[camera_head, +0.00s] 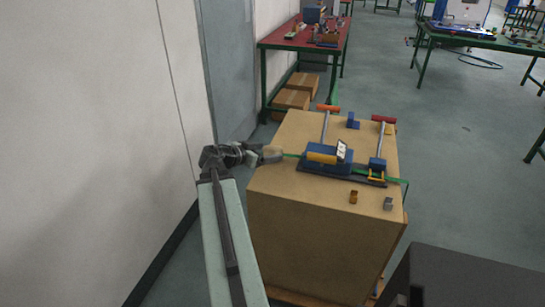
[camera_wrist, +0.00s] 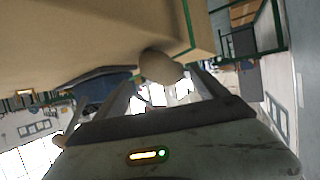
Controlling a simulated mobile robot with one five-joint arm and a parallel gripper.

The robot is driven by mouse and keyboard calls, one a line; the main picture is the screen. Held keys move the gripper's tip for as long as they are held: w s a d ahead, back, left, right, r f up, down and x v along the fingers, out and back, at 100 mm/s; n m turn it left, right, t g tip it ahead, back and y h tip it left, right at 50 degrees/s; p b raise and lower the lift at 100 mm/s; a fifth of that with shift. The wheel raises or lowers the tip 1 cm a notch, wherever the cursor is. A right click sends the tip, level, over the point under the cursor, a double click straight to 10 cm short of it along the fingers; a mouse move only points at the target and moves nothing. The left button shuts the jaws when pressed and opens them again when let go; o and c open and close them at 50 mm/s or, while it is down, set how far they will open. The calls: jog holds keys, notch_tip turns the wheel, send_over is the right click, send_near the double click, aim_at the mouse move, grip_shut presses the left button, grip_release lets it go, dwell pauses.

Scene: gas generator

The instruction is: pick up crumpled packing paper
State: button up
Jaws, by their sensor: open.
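The crumpled packing paper (camera_head: 271,154) is a small beige ball at the left edge of the large brown box's top (camera_head: 275,183). In the wrist view the paper (camera_wrist: 160,68) appears rounded, at the far end of the gap between my fingers. My gripper (camera_head: 256,154) reaches in from the left, right beside the paper. In the wrist view my gripper (camera_wrist: 165,88) has its fingers spread apart. I cannot tell whether either finger touches the paper.
A blue and yellow device (camera_head: 328,155) on a dark base stands on the box, with red-ended bars behind it. Two small blocks, brown (camera_head: 353,197) and grey (camera_head: 388,203), lie near the front right. A white wall (camera_head: 95,120) is close on the left.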

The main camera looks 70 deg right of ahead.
aim_at(277, 151)
jog(key=b+x, duration=0.1)
jog(key=x, duration=0.3)
jog(key=b+x, duration=0.1)
jog(key=x, duration=0.2)
jog(key=shift+w+f+b, duration=0.2)
jog(key=shift+f+b, duration=0.05)
jog(key=shift+b, duration=0.1)
jog(key=c, duration=1.4)
notch_tip(277, 151, up, 10)
jog(key=p, duration=1)
jog(key=shift+r, duration=0.2)
